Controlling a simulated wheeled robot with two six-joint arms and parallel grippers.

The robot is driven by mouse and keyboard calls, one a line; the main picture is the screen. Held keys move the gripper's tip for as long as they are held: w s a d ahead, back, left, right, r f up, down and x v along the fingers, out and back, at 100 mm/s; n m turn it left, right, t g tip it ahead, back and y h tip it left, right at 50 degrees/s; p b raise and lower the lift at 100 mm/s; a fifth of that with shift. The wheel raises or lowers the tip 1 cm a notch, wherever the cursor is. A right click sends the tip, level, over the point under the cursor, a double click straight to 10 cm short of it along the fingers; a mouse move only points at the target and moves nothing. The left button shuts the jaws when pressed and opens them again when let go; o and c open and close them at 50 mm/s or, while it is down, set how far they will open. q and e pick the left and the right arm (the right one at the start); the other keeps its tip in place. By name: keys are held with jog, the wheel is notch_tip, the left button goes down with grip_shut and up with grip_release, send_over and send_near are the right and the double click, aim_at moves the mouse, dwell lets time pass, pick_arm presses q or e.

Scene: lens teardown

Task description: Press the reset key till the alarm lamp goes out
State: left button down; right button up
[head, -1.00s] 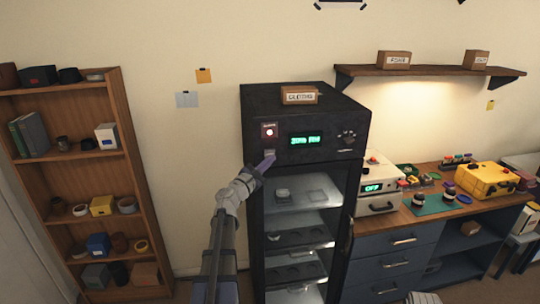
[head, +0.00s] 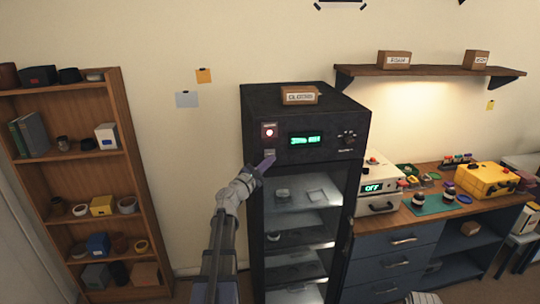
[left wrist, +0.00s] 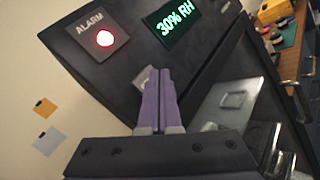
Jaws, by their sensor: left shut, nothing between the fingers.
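The alarm lamp (head: 269,132) glows red with a bright centre on the upper left front of the black cabinet (head: 318,108). It also shows lit in the left wrist view (left wrist: 104,38), under the word ALARM. A small grey key (left wrist: 145,77) lies below the lamp, partly hidden behind my fingertips. My left gripper (head: 267,161) is shut and empty, its purple fingers (left wrist: 161,75) pointing at the panel right by the key. I cannot tell whether the tips touch the key.
A green display (left wrist: 171,22) reading 30% RH sits right of the lamp, with a knob (head: 348,136) further right. Below is the cabinet's glass-fronted shelf space (head: 300,220). A bookshelf (head: 131,190) stands left and a workbench (head: 395,228) right.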

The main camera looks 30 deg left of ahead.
pick_arm(q)
jog(key=shift+w+a, duration=0.1)
jog(key=shift+w+a, duration=0.2)
jog(key=shift+w, duration=0.05)
jog(key=shift+w+a, duration=0.3)
jog(key=shift+a, duration=0.05)
dwell(1.0)
dwell(0.4)
jog(key=shift+s+d, duration=0.65)
jog(key=s+d, duration=0.3)
jog(key=shift+s+d, duration=0.25)
jog(key=shift+d, duration=0.05)
dwell(0.6)
